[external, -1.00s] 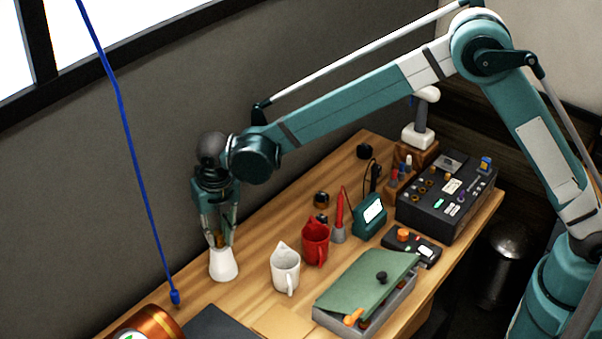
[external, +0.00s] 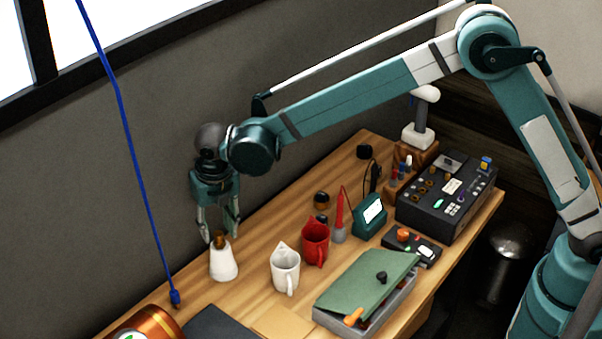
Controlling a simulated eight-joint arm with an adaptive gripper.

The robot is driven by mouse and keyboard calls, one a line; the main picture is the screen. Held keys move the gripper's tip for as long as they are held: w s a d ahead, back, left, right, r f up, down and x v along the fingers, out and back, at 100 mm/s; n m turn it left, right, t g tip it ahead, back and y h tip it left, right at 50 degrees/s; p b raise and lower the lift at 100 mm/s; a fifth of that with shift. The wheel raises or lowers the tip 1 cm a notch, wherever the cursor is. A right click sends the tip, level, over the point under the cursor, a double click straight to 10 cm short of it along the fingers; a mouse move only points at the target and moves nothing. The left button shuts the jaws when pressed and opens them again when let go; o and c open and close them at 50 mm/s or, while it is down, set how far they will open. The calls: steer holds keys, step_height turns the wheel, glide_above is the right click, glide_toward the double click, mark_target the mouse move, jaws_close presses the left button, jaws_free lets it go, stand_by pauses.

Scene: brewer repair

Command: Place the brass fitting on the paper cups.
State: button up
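The brass fitting (external: 219,240) stands on top of the white paper cups (external: 223,264), a stack turned mouth-down on the wooden table near the wall. My gripper (external: 218,234) points down over the stack. Its two fingers are spread, one on each side of the fitting, with a visible gap between them and it. The fitting's lower end meets the top of the cups; its exact seating is too small to tell.
A white pitcher (external: 285,269) and a red pitcher (external: 315,243) stand right of the cups. A green-lidded metal box (external: 368,287) lies in front. A copper canister (external: 150,325) is at the lower left. A blue cable (external: 134,150) hangs left of my gripper.

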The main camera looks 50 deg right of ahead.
mark_target(223, 243)
step_height(223, 243, up, 10)
steer(key=s, duration=0.1)
steer(key=shift+a+f, duration=0.2)
steer(key=shift+f, duration=0.05)
stand_by(0.6)
steer(key=s+d+r+m+t, duration=0.1)
steer(key=s+d+r+m, duration=0.4)
steer(key=d, duration=0.4)
steer(key=s+d+r+m+t+y, duration=0.1)
steer(key=s+d+r+m, duration=0.45)
steer(key=d, duration=0.35)
steer(key=s+d+r+m, duration=0.4)
steer(key=s+d+r, duration=0.15)
steer(key=d, duration=0.35)
steer(key=s+d+f+m+t, duration=0.1)
steer(key=s+d+f+m, duration=0.1)
steer(key=s+d+m, duration=0.3)
steer(key=s+d+f+m+t, duration=0.1)
steer(key=s+d+m, duration=0.5)
steer(key=s, duration=0.7)
steer(key=s+d+f+m+t, duration=0.1)
steer(key=s+d+f+m, duration=0.3)
steer(key=s, duration=0.5)
steer(key=shift+d+m+t+h, duration=0.3)
steer(key=shift+d+m+t, duration=0.1)
steer(key=shift+d+m, duration=0.9)
